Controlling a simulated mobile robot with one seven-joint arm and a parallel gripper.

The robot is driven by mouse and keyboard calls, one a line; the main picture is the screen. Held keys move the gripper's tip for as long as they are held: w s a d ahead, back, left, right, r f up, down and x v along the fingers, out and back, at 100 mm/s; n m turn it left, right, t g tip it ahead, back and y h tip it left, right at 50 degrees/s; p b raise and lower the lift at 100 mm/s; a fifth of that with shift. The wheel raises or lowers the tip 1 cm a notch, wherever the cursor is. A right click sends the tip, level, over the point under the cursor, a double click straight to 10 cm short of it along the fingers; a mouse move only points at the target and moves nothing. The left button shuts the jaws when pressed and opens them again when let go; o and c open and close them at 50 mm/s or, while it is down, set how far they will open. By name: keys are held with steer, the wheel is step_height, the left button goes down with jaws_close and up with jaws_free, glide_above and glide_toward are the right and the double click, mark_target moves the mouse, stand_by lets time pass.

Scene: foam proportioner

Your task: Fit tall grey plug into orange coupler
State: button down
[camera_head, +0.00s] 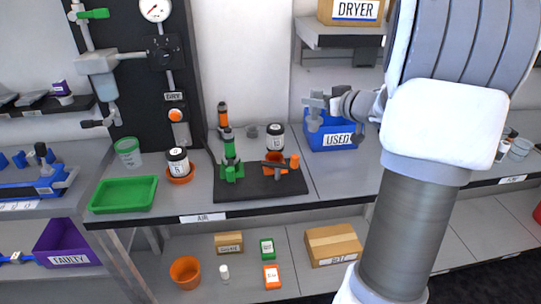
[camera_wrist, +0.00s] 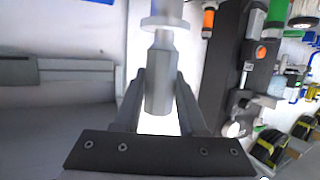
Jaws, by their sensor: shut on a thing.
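My gripper (camera_wrist: 160,80) is shut on a grey plug (camera_wrist: 160,92), a stepped cylinder with a wider pale collar, held between both fingers in the wrist view. In the head view my gripper (camera_head: 318,103) hangs in front of and above the blue bin, and the plug is hard to tell from the fingers. An orange fitting (camera_head: 276,168), apparently the orange coupler, is on the black mat, right of a green fitting and apart from my gripper.
The blue bin marked USED (camera_head: 331,141) stands right of the black mat (camera_head: 262,190). A green fitting (camera_head: 229,165) and an upright orange-and-black piece (camera_head: 223,118) are nearby. A green tray (camera_head: 124,194) is at left.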

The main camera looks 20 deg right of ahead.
steer(key=w+a+f+b, duration=0.4)
steer(key=a+f+b, duration=0.2)
steer(key=a+f, duration=0.3)
steer(key=shift+w+a+f+b, duration=0.25)
steer(key=shift+a+f+b, duration=0.15)
steer(key=shift+f, duration=0.35)
steer(key=shift+f, duration=0.1)
steer(key=shift+f, duration=0.15)
steer(key=shift+c, duration=2.4)
jaws_free()
